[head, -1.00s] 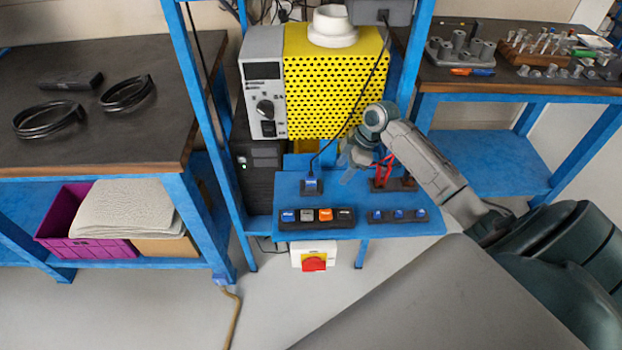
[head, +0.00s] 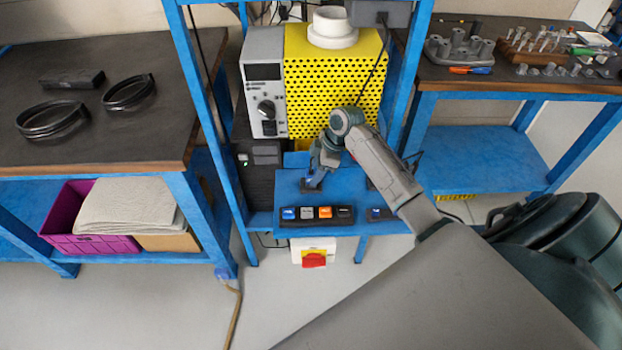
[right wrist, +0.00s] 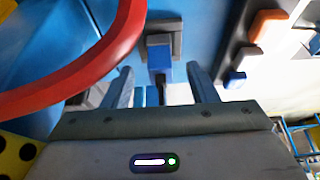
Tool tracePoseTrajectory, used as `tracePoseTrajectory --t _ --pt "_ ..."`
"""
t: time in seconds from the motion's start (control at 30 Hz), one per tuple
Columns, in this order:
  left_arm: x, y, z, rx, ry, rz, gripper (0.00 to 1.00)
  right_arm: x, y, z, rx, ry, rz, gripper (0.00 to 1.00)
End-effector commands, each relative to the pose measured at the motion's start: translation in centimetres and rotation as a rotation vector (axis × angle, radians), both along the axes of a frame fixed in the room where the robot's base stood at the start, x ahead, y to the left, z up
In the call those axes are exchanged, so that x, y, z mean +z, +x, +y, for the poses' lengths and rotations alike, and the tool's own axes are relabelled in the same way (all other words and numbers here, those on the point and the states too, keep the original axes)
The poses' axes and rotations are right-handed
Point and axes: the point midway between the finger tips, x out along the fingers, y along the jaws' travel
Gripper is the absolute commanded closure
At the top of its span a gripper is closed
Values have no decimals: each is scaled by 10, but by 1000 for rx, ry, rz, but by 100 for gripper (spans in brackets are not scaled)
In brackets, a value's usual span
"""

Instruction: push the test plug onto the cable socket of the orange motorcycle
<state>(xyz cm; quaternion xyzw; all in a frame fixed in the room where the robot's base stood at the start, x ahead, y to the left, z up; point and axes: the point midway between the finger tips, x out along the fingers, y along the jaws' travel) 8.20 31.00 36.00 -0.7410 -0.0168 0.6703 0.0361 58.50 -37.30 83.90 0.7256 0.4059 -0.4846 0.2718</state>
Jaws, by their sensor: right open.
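The blue test plug (right wrist: 159,62) stands in a dark holder (right wrist: 158,26) on the blue shelf, in the right wrist view. It sits between and just beyond the fingertips of my right gripper (right wrist: 160,82), which is open and not closed on it. In the head view my right gripper (head: 315,180) reaches down over the plug's place on the shelf and largely hides the plug. The orange motorcycle and its cable socket are not in view. My left gripper is not in view.
A control strip (head: 317,215) with coloured buttons lies at the front of the blue shelf (head: 290,188). A yellow perforated housing (head: 310,90) stands behind. A red curved band (right wrist: 105,65) crosses the right wrist view close to the camera. Workbenches stand left and right.

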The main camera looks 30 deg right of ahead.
Motion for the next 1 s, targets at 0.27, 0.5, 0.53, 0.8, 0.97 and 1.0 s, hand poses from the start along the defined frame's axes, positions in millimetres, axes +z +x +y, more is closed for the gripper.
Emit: tracePoseTrajectory --t 0.27,0.5,0.53,0.8,0.97,1.0 --pt "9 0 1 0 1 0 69 -33 7 13 0 1 2 47" --pt "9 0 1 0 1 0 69 -36 7 13 0 0 0 47" --pt "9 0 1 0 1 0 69 -36 7 13 0 0 0 47" --pt "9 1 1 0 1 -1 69 -36 7 13 0 0 0 79" --pt "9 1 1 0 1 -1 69 -36 7 13 0 0 0 93" --pt "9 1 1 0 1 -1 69 -36 7 13 0 0 0 93"
